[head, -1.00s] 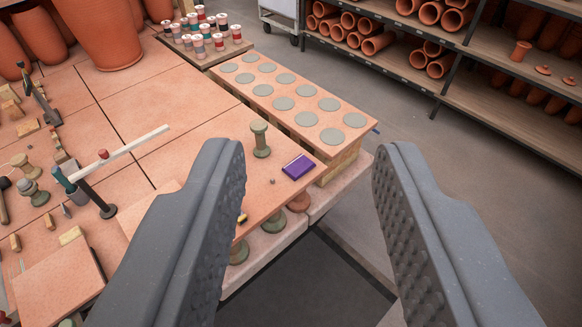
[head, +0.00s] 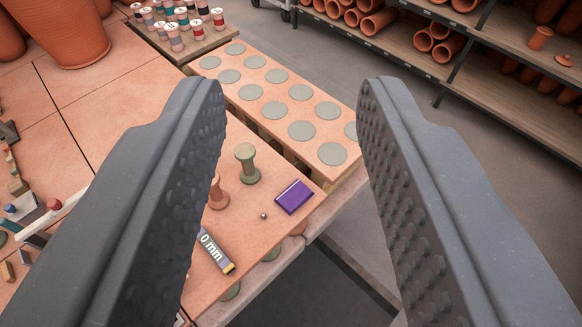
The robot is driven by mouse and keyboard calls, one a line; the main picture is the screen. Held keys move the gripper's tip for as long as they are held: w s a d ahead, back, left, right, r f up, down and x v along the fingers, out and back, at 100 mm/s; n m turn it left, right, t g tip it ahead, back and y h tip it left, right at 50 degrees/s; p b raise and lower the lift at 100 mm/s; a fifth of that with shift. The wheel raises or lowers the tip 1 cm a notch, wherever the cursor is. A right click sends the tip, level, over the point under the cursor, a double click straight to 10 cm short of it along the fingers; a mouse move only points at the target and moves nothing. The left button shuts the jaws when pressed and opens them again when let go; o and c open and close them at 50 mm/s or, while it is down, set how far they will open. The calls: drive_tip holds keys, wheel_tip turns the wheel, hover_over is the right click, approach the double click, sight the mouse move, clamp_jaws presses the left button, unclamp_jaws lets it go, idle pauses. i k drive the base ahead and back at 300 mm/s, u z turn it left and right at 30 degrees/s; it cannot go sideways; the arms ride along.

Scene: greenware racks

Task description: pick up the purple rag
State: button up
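The purple rag (head: 294,197) is a small, flat, folded rectangle. It lies on a terracotta-coloured board (head: 262,233), near the board's right edge. My gripper (head: 290,90) is open and empty, with one dark, studded finger on each side of the picture. In the picture the rag shows between the two fingers, low and a little right of the middle. The fingers are apart from it, and it is fully in view.
A green-grey spool-shaped post (head: 246,163), a reddish post (head: 218,193), a small ball (head: 263,216) and a "0 mm" gauge (head: 215,251) are near the rag. Behind is a board with grey discs (head: 301,131). Shelves of terracotta pipes (head: 430,40) stand beyond open floor.

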sight(297, 194)
drive_tip(key=i, duration=0.15)
drive_tip(key=u, duration=0.05)
drive_tip(key=k, duration=1)
drive_tip(key=z, duration=0.45)
drive_tip(key=i, duration=1.7)
drive_tip(key=u, duration=0.7)
